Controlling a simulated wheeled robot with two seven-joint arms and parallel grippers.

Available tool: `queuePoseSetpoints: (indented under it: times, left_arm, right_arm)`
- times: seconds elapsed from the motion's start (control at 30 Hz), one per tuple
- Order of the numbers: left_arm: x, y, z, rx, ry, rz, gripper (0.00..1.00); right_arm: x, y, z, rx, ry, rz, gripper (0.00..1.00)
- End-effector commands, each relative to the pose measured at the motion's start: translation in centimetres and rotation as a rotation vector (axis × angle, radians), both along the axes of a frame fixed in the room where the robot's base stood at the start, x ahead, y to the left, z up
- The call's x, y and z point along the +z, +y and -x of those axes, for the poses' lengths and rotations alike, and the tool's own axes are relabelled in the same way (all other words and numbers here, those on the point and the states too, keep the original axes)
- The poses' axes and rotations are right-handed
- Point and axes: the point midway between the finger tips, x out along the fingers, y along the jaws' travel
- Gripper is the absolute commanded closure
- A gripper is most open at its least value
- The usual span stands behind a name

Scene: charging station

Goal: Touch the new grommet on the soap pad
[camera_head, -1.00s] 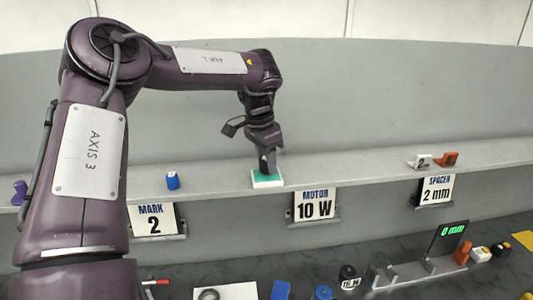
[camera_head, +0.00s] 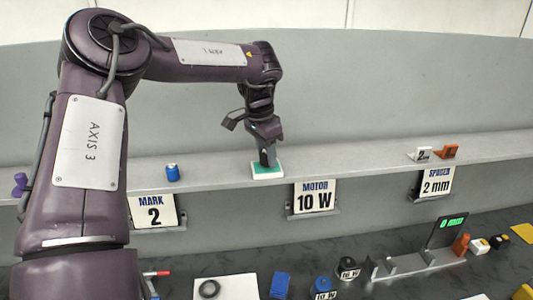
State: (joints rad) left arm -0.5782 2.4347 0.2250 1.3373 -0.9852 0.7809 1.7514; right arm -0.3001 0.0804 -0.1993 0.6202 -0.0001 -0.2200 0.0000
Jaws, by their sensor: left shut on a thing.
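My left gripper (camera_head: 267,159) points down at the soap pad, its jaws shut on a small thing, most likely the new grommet. That thing is too small and hidden by the fingers to make out. The soap pad (camera_head: 274,171) is a green pad in a white tray on the grey shelf, right under the fingertips. I cannot tell whether the held thing touches the green surface. A dark ring (camera_head: 209,289) lies on a white mat (camera_head: 238,288) on the lower worktop. My right gripper is not in view.
Below are signs, such as the motor sign (camera_head: 315,197), a gauge with a green display (camera_head: 446,231), and blue and black parts. The shelf beside the pad is clear.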

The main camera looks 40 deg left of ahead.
Motion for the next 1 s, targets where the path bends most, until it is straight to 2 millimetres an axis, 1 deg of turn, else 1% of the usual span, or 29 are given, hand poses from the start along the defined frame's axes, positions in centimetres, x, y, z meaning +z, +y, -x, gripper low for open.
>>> queuePoseSetpoints:
  times: [0.63,1.0]
  left_arm:
    - [-0.87,-0.01,0.01,0.000,0.000,0.001,0.83]
    - [-0.83,0.00,0.01,0.000,0.000,0.000,0.83]
  right_arm:
    - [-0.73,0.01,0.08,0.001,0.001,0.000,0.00]
    - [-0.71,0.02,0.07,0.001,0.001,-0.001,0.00]
